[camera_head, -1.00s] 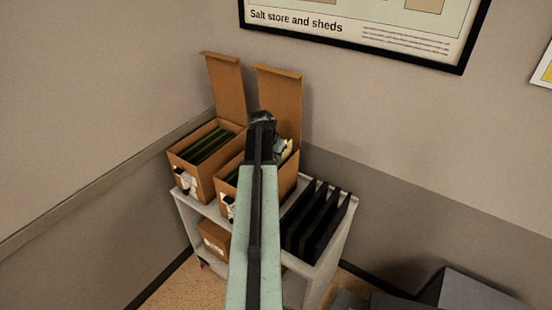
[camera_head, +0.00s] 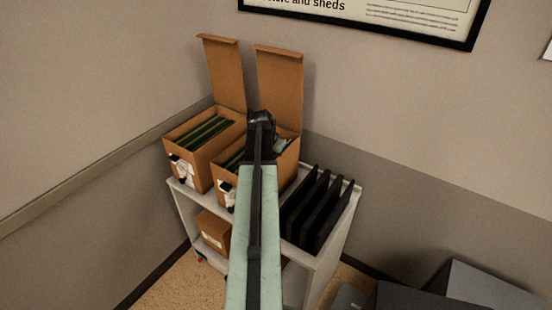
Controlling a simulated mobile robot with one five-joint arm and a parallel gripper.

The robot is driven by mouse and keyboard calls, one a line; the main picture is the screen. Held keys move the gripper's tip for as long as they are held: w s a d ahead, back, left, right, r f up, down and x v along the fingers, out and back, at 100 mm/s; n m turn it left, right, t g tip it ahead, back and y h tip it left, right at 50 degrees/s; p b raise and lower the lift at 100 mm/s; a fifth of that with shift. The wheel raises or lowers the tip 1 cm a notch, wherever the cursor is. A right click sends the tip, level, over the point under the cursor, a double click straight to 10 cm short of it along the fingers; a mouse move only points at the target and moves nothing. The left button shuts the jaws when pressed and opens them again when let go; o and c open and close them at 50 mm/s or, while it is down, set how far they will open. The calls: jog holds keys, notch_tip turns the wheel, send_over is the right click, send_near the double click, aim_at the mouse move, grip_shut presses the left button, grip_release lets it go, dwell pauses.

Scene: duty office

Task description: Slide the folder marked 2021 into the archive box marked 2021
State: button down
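Two brown archive boxes with raised lids stand side by side on a grey shelf unit. The left box (camera_head: 199,160) holds several dark green folders. The right box (camera_head: 285,176) also holds dark folders at its left, and my arm covers much of it. White labels show on both fronts, too small to read, so I cannot tell which box is marked 2021. My gripper (camera_head: 262,120) is over the right box, in front of its raised lid. Its fingers are hidden behind my arm and wrist. I cannot pick out a folder marked 2021 or see what the gripper holds.
A black upright rack (camera_head: 318,208) stands on the shelf unit (camera_head: 342,225) right of the boxes. A smaller brown box (camera_head: 214,230) sits on the lower shelf. Walls close in behind and at left. Grey furniture (camera_head: 480,288) stands at lower right.

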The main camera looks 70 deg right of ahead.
jog(key=c, duration=1.5)
grip_release()
notch_tip(320, 180, up, 7)
jog(key=p, duration=0.7)
